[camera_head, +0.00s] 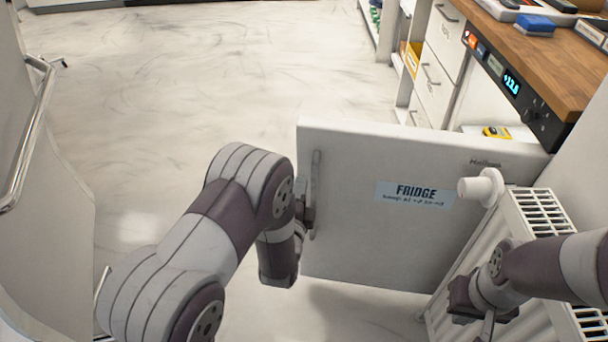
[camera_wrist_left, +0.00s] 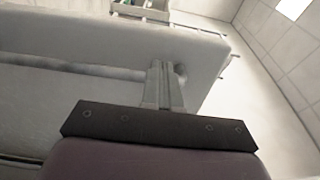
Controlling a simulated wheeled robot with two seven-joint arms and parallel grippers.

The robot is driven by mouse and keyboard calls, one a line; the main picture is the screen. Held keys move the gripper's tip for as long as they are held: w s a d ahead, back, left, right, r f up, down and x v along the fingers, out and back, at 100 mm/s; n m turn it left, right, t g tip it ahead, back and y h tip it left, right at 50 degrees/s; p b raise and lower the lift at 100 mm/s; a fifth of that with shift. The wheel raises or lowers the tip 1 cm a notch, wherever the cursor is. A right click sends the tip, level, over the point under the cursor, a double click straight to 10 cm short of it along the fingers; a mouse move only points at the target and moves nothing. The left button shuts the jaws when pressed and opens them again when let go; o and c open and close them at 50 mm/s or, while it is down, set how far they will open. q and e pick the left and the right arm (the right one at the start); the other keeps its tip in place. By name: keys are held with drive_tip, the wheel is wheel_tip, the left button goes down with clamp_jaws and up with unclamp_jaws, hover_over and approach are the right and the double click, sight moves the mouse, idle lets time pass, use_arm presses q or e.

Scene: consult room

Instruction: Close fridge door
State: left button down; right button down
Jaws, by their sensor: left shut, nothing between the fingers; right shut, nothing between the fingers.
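The white fridge door (camera_head: 400,240), labelled FRIDGE, stands swung open, jutting out from the wooden-topped counter at the right. Its vertical grey handle (camera_head: 316,165) is near the door's left edge. My left gripper (camera_head: 310,214) is shut and empty at the lower part of that handle; whether it touches is unclear. In the left wrist view the shut fingers (camera_wrist_left: 163,85) lie against or just before the door (camera_wrist_left: 200,60), close to one end of the handle (camera_wrist_left: 80,66). My right gripper (camera_head: 489,322) is shut and empty, low beside the radiator at the right.
The fridge (camera_head: 485,128) under the counter (camera_head: 545,60) has a lit display panel (camera_head: 512,84); a yellow item lies inside. A white radiator (camera_head: 540,205) with a valve knob (camera_head: 482,187) stands close to the door's right part. The floor (camera_head: 210,90) beyond the door is clear.

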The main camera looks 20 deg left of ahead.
sight(307, 163)
use_arm(q)
drive_tip(key=shift+w+a+b, duration=0.15)
drive_tip(key=shift+w+b, duration=0.15)
drive_tip(key=shift+w, duration=1)
drive_tip(key=shift+w+a+b, duration=0.1)
drive_tip(key=shift+w+b, duration=0.15)
drive_tip(key=shift+w, duration=1.05)
